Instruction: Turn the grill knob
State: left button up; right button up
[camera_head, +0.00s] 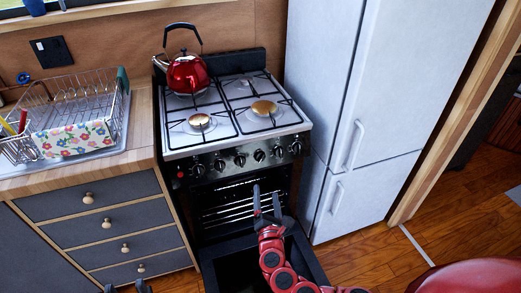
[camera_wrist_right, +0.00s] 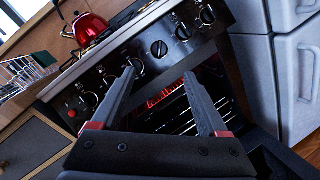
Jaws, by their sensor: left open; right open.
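The black stove (camera_head: 240,160) has a row of several black knobs (camera_head: 240,160) along its front panel; the wrist view also shows these knobs (camera_wrist_right: 159,48). I cannot tell from markings which is the grill knob. My right gripper (camera_head: 266,199) is open and empty, below the panel in front of the open oven; in the right wrist view its fingertips (camera_wrist_right: 160,76) point up toward the panel, one overlapping a knob (camera_wrist_right: 135,67) in the picture. Contact is not visible. My left gripper (camera_head: 128,287) is open at the bottom edge, low before the drawers, mostly cut off.
The oven door (camera_head: 212,270) hangs open below the panel. Red glow (camera_wrist_right: 165,93) shows inside the oven. A red kettle (camera_head: 187,75) stands on the back left burner. A fridge (camera_head: 340,100) is close at right; drawers (camera_head: 95,200) and a dish rack (camera_head: 75,105) are left.

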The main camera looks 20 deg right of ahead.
aim_at(262, 159)
jog(key=b+x, duration=0.1)
jog(key=x, duration=1.4)
jog(key=shift+w+f, duration=0.1)
jog(key=shift+f, duration=0.05)
jog(key=shift+w+d, duration=0.1)
jog(key=shift+w, duration=0.55)
grip_shut()
